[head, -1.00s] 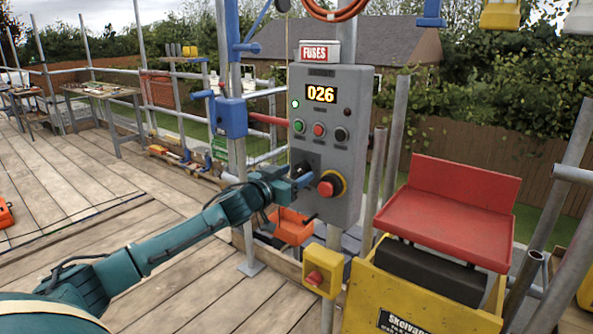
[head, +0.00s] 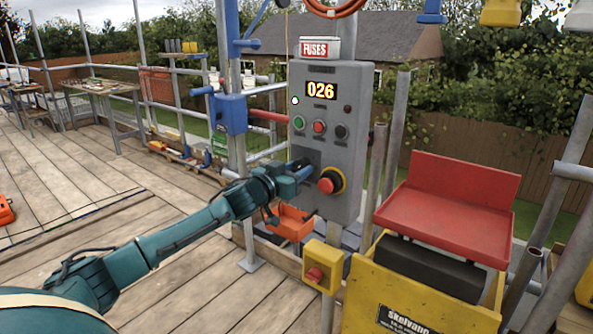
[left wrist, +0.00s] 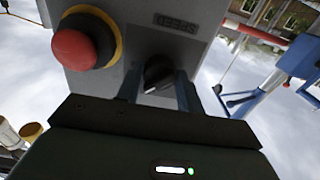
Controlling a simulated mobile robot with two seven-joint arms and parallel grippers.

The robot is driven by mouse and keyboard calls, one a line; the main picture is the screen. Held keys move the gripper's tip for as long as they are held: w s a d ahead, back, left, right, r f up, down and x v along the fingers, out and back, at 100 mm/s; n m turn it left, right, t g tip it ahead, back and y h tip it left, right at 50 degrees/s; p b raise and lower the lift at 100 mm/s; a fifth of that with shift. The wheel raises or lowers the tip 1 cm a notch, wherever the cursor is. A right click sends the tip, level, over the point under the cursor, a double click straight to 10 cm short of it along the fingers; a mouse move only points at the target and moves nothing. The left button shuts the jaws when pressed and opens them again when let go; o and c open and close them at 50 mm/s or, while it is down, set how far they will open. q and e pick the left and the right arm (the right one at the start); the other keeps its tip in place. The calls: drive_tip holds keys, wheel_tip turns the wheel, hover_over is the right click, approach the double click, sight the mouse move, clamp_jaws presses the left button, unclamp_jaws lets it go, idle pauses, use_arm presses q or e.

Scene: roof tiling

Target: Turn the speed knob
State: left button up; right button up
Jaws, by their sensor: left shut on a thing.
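The speed knob (left wrist: 158,72) is a dark round knob on the grey control box (head: 349,95), under a label reading SPEED (left wrist: 175,25). The label looks upside down in the left wrist view. My left gripper (left wrist: 158,88) has one finger on each side of the knob and is shut on it. In the head view my left gripper (head: 298,174) reaches the lower left of the box front and hides most of the knob. The box display (head: 320,91) reads 026. My right gripper does not show.
A red emergency button (head: 330,182) on a yellow ring sits just right of the knob. Small green, red and black controls lie above. A yellow box with a red button (head: 320,268) and an orange tray (head: 290,224) are below. A red seat-like panel (head: 447,211) stands at right.

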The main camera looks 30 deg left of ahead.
use_arm(q)
drive_tip(key=shift+m, duration=0.3)
drive_tip(key=shift+c, duration=0.3)
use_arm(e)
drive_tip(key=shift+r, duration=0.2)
use_arm(q)
drive_tip(key=shift+m+p, duration=0.7)
drive_tip(key=shift+m, duration=0.1)
drive_tip(key=shift+r+m+p, duration=0.1)
drive_tip(key=shift+m+p, duration=0.3)
drive_tip(key=shift+m, duration=0.5)
drive_tip(key=shift+m+p, duration=0.3)
drive_tip(key=shift+m, duration=1.2)
drive_tip(key=shift+a+m+p, duration=0.1)
drive_tip(key=shift+m+p, duration=0.3)
drive_tip(key=shift+m, duration=0.3)
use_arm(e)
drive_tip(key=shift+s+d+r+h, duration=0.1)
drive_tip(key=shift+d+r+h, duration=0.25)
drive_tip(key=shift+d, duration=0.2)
use_arm(q)
drive_tip(key=shift+m, duration=0.5)
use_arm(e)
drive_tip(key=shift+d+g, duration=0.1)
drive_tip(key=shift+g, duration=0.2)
